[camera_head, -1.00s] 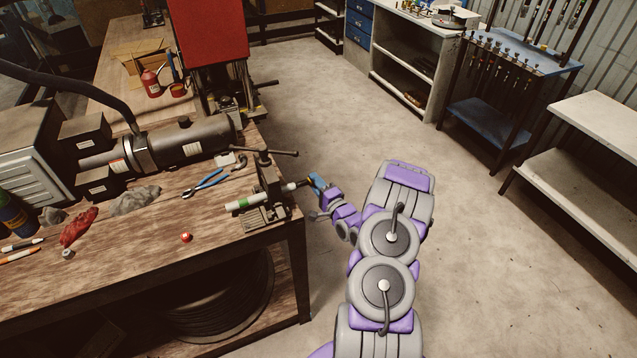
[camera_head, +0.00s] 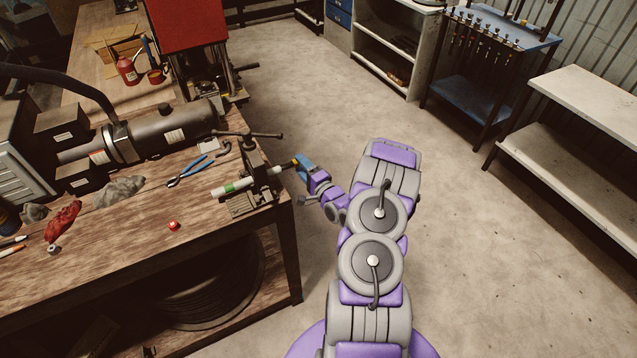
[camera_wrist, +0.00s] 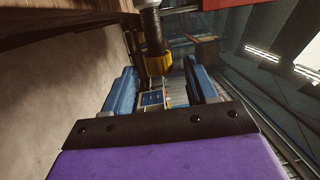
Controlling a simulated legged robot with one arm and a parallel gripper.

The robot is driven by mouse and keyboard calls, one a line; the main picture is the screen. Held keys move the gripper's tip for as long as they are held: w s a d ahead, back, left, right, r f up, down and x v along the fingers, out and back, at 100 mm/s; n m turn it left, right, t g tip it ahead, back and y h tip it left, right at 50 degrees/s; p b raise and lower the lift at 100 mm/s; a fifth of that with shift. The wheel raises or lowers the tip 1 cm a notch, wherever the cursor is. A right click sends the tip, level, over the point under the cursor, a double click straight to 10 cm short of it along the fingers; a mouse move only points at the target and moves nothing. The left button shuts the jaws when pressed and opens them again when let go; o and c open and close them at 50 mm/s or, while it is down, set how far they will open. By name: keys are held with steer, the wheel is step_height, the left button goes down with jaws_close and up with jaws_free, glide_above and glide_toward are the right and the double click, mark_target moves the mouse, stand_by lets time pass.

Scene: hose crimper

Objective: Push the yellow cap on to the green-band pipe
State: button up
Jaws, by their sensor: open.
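The green-band pipe (camera_head: 229,188) is white with a green ring and lies clamped in a vise (camera_head: 254,178) at the bench corner. Its dark end points right, toward my gripper (camera_head: 300,161). The yellow cap (camera_wrist: 158,64) shows in the wrist view at the end of the dark section (camera_wrist: 152,30); how far it sits on the pipe I cannot tell. My gripper's blue fingers (camera_wrist: 162,76) are open, one on each side and just short of the cap, with gaps visible. In the head view the cap is only a small yellow spot by the fingertips.
The wooden bench (camera_head: 120,245) holds blue pliers (camera_head: 190,171), a red cap-like piece (camera_head: 173,225) and a large grey cylinder (camera_head: 170,135). A white shelf table (camera_head: 590,105) stands at right. The floor (camera_head: 450,230) right of my arm is clear.

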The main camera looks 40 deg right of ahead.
steer(key=s+a+f+p, duration=0.1)
steer(key=s, duration=1.5)
steer(key=shift+s+a, duration=0.2)
steer(key=shift+f, duration=0.1)
steer(key=shift+c, duration=0.4)
